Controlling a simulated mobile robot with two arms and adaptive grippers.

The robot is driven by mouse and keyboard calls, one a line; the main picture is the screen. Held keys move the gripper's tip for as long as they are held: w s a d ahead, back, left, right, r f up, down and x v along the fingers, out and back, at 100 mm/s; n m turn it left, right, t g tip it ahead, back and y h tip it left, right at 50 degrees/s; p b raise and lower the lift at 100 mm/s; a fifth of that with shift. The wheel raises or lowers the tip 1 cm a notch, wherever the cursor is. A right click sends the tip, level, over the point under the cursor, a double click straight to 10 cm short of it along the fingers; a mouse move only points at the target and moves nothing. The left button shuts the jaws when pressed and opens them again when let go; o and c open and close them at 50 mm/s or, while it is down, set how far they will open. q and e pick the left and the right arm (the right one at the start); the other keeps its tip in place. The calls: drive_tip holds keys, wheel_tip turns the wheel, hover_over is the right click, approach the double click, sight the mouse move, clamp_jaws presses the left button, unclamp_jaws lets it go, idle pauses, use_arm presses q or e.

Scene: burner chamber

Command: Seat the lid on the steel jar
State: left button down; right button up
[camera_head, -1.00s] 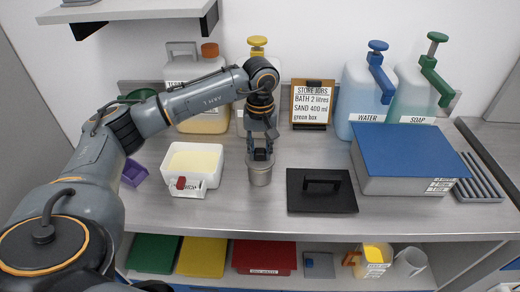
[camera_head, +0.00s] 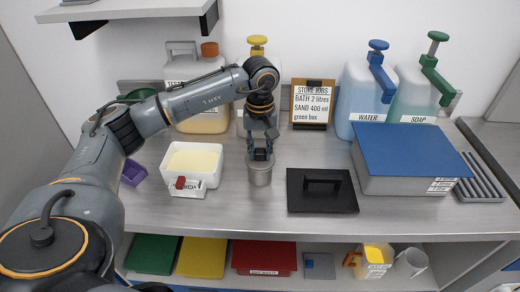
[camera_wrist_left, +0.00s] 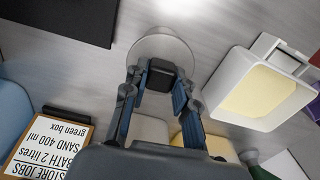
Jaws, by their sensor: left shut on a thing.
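The steel jar (camera_head: 260,175) stands upright on the steel worktop, in the middle of the head view. My left gripper (camera_head: 260,153) points down right above its mouth. In the left wrist view my left gripper (camera_wrist_left: 160,95) is shut on the black knob of the lid (camera_wrist_left: 163,45), a round pale grey disc. The lid is at the jar's top; the gripper hides part of the rim, so I cannot tell whether it sits flush. My right gripper is not in view.
A white tub (camera_head: 210,178) with pale yellow contents stands left of the jar. A black plate with a handle (camera_head: 335,200) lies to the right, beside a blue-topped grey box (camera_head: 410,175). Bottles and a job board (camera_head: 297,118) stand behind. Bare worktop lies in front.

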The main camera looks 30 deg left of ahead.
use_arm(q)
drive_tip(key=shift+f+b, duration=0.6)
drive_tip(key=shift+f, duration=0.25)
drive_tip(key=c, duration=1)
unclamp_jaws()
drive_tip(key=shift+r, duration=0.1)
wheel_tip(320, 180, up, 12)
